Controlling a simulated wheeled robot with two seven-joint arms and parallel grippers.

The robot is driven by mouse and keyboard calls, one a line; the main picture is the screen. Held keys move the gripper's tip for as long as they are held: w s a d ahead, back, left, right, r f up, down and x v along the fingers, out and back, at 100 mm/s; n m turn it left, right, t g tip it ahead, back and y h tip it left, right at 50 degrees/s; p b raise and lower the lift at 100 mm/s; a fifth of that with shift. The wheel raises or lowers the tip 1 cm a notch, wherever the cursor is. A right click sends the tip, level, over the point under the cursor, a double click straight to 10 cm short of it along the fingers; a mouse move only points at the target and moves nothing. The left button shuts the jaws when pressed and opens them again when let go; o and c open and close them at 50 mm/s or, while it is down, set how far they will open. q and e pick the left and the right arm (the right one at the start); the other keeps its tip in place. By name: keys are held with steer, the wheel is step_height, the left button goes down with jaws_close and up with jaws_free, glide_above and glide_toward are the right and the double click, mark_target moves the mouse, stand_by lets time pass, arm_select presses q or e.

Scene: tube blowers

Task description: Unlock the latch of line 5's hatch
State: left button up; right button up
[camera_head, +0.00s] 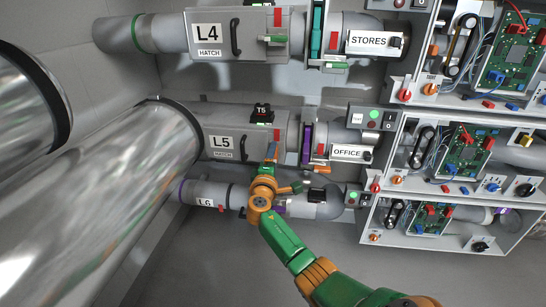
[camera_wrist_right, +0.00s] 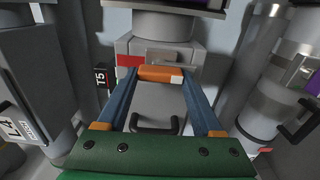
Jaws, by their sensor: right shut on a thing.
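The line 5 hatch (camera_head: 240,130) is a grey box on the L5 pipe with an L5 HATCH label and a black handle. A red patch (camera_head: 279,137) shows near its right end. My right gripper (camera_head: 271,153) is at that right end and hides the latch in the head view. In the right wrist view, the gripper's two blue fingers (camera_wrist_right: 160,76) are shut on the orange latch handle (camera_wrist_right: 160,73), which lies crosswise between the tips. A grey latch plate (camera_wrist_right: 165,57) and a red patch (camera_wrist_right: 130,60) are just beyond. The hatch's black handle (camera_wrist_right: 155,127) shows between the fingers. My left gripper is out of view.
The L4 hatch (camera_head: 238,50) with a green latch handle (camera_head: 275,39) is above. The L6 pipe (camera_head: 205,192) runs below, close to my right wrist. Large shiny pipes (camera_head: 110,190) fill the left. Panels with circuit boards (camera_head: 468,146) stand at the right. A T5 tag (camera_head: 262,112) sits behind the hatch.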

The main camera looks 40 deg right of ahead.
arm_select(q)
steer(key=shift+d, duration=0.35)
arm_select(e)
steer(key=o, duration=1.4)
steer(key=shift+c, duration=0.2)
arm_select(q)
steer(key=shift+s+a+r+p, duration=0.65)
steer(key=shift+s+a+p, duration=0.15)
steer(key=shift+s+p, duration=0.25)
arm_select(e)
steer(key=v, duration=0.7)
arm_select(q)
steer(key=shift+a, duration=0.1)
arm_select(e)
steer(key=shift+a+f, duration=0.1)
